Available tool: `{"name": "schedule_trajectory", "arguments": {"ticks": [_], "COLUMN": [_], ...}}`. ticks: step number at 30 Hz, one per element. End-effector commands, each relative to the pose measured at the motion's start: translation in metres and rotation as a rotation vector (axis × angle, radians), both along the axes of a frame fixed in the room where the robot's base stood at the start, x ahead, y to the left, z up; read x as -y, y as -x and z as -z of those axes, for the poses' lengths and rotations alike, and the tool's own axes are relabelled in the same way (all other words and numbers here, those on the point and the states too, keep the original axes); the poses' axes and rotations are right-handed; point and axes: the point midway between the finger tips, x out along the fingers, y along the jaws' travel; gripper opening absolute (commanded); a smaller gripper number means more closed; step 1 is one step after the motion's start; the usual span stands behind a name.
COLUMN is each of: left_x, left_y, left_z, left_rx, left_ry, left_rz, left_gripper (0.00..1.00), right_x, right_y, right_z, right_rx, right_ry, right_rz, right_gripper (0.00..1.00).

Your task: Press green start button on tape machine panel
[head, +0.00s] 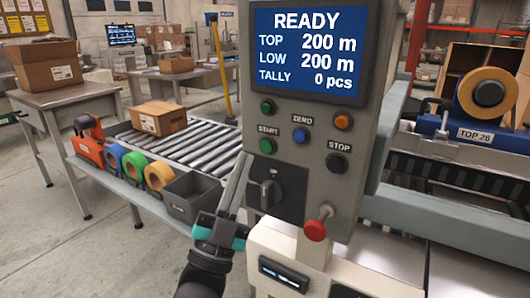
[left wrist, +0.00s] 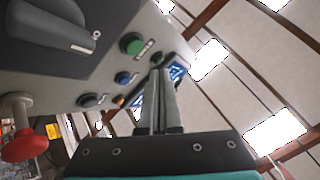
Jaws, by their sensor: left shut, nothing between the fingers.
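The green start button (head: 267,146) is on the grey control panel (head: 312,114) under the label START. It also shows in the left wrist view (left wrist: 131,44), left of my fingertips. My left gripper (head: 245,156) is shut and empty, its fingers pointing up along the panel's left side. The tips are left of and slightly below the button in the head view, apart from it in the picture; the depth gap is hard to tell. In the left wrist view the shut fingers (left wrist: 160,72) reach up past the button row. My right gripper is not in view.
Near the button are a green lamp (head: 267,107), the blue ZERO button (head: 301,135), the black STOP button (head: 336,162), a black rotary switch (head: 266,193) and a red mushroom knob (head: 318,222). A grey bin (head: 192,195) and tape rolls sit on the ledge left of my gripper.

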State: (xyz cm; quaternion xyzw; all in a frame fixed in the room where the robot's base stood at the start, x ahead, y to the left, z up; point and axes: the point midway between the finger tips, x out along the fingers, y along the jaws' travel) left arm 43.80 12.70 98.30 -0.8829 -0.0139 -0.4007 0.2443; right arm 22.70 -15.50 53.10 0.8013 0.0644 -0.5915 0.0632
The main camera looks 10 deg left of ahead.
Motion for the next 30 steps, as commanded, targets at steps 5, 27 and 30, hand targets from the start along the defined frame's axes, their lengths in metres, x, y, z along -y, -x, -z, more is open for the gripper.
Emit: {"name": "schedule_trajectory", "arguments": {"ticks": [5,27,30], "left_x": [0.006,0.010,0.010], "left_y": [-0.018,-0.027,-0.027], "left_z": [0.000,0.000,0.000], "left_rx": [0.001,-0.001,-0.001], "left_ry": [0.002,0.001,0.001], "left_rz": [0.000,0.000,0.000], "left_gripper": [0.00,0.00,0.00], "right_x": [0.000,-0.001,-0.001], "right_y": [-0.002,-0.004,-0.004], "right_z": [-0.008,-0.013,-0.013], "right_rx": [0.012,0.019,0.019], "right_ry": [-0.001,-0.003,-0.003], "right_rz": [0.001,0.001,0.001], "right_gripper": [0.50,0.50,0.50]}}
